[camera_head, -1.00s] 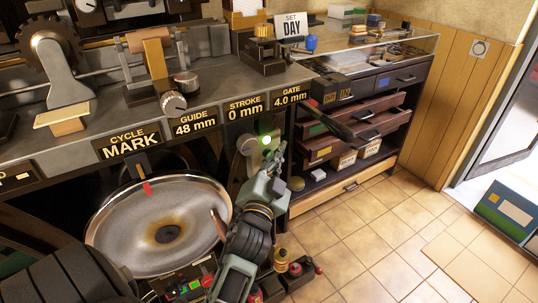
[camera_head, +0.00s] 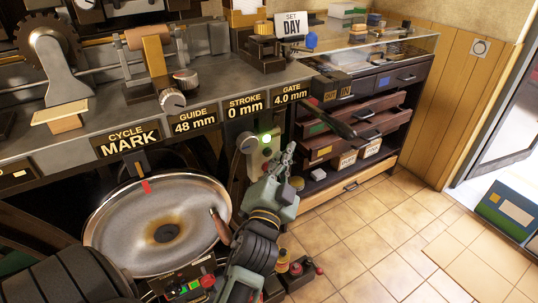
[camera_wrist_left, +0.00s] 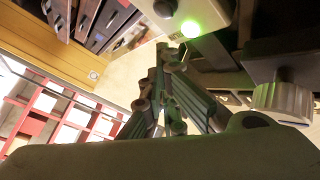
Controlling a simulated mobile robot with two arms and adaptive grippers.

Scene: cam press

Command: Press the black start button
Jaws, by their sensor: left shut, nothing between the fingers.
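A pale control box (camera_head: 256,164) hangs below the bench edge, with a lit green lamp (camera_head: 266,138) on it. A small dark button (camera_head: 267,152) shows just below the lamp. In the left wrist view, a dark round button (camera_wrist_left: 165,8) sits beside the glowing lamp (camera_wrist_left: 190,27). My left gripper (camera_head: 288,150) is shut and empty, to the right of the box in the head view and apart from the button in that picture. Its closed fingers (camera_wrist_left: 170,52) point toward the box in the wrist view. My right gripper is not in view.
A large metal dish-shaped wheel (camera_head: 120,225) is left of my left arm. Open drawers (camera_head: 375,120) stand behind and right of the gripper. A small panel with green and red buttons (camera_head: 190,285) is low in front. Tiled floor (camera_head: 400,230) is clear at right.

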